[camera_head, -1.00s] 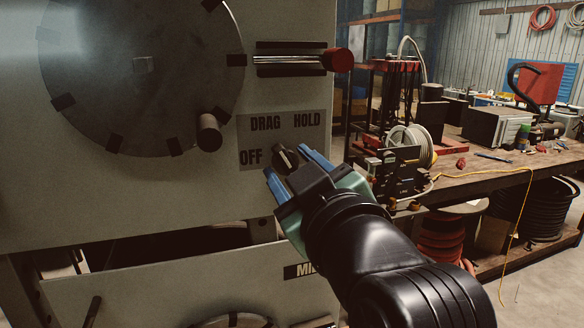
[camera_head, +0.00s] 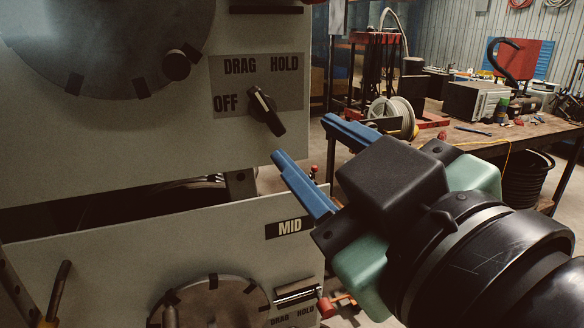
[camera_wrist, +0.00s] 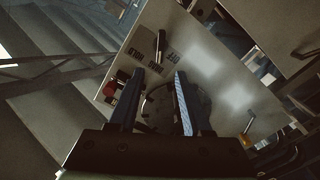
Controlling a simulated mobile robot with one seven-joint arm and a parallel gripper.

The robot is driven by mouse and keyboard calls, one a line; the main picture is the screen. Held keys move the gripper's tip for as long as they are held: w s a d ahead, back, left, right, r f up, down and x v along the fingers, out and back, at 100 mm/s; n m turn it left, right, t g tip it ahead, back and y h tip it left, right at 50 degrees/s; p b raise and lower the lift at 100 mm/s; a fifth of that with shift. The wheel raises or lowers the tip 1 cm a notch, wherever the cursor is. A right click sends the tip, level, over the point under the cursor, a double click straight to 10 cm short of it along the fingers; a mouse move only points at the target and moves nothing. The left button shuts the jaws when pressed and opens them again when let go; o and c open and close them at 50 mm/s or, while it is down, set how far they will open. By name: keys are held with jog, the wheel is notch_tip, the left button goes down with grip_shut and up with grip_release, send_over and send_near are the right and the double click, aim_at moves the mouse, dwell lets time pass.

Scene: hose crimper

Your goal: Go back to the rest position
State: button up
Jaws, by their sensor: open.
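My gripper (camera_head: 312,158) is open and empty, with two blue fingers spread apart, right of and below the black selector knob (camera_head: 266,111) in the head view. It is clear of the knob and the panel. The knob sits on a grey plate labelled OFF, DRAG and HOLD (camera_head: 290,90), and its end points to the lower right. In the wrist view my gripper (camera_wrist: 156,75) also shows open, with a pale panel beyond the fingers.
A lower panel marked MID (camera_head: 289,228) carries a round disc (camera_head: 215,303). A large dark disc (camera_head: 110,40) with a stub handle (camera_head: 176,65) is above. A cluttered workbench (camera_head: 480,140) stands at the right, with a cable reel (camera_head: 392,115).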

jog(key=shift+s, duration=0.2)
jog(key=s+a+r+m+t+h, duration=0.1)
jog(key=a+r+m+t+h, duration=0.1)
jog(key=r+m+t, duration=0.2)
jog(key=a+r+m+t+h, duration=0.1)
jog(key=r+m+t+h, duration=0.2)
jog(key=r+m+t, duration=0.2)
notch_tip(320, 180, up, 3)
jog(key=shift+s+a+f+m+t+h, duration=0.1)
jog(key=shift+s+a+m+t+h, duration=0.25)
jog(key=shift+t, duration=0.25)
jog(key=shift+s+a, duration=0.1)
jog(key=shift+a, duration=0.05)
